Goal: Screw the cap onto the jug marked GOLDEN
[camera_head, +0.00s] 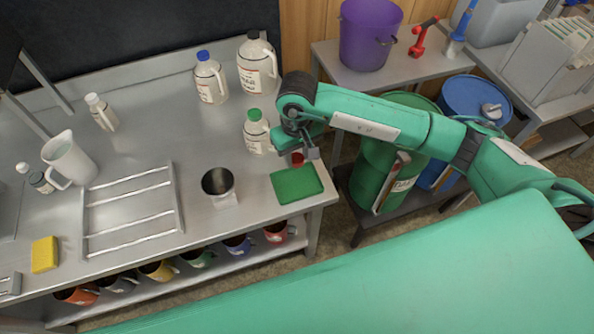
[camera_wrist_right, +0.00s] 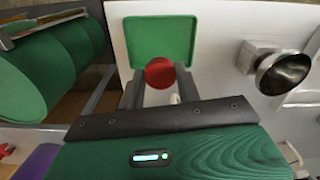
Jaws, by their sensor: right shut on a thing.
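My right gripper (camera_head: 301,158) is shut on a small round red cap (camera_head: 298,159) and holds it above the green mat (camera_head: 297,184) near the table's right end. The cap also shows between the fingertips in the right wrist view (camera_wrist_right: 159,72). A large jug with a dark top (camera_head: 257,66) stands at the back of the table. A blue-capped jug (camera_head: 210,79) is left of it, and a green-capped jug (camera_head: 256,134) is nearer, just left of my gripper. The labels are too small to read, so I cannot tell which is marked GOLDEN. My left gripper is out of view.
A metal cup (camera_head: 218,184) stands left of the mat. A wire rack (camera_head: 130,212), a white pitcher (camera_head: 69,160), a small white-capped bottle (camera_head: 101,113) and a yellow sponge (camera_head: 44,254) are farther left. Several mugs sit on the shelf below. The table between rack and jugs is clear.

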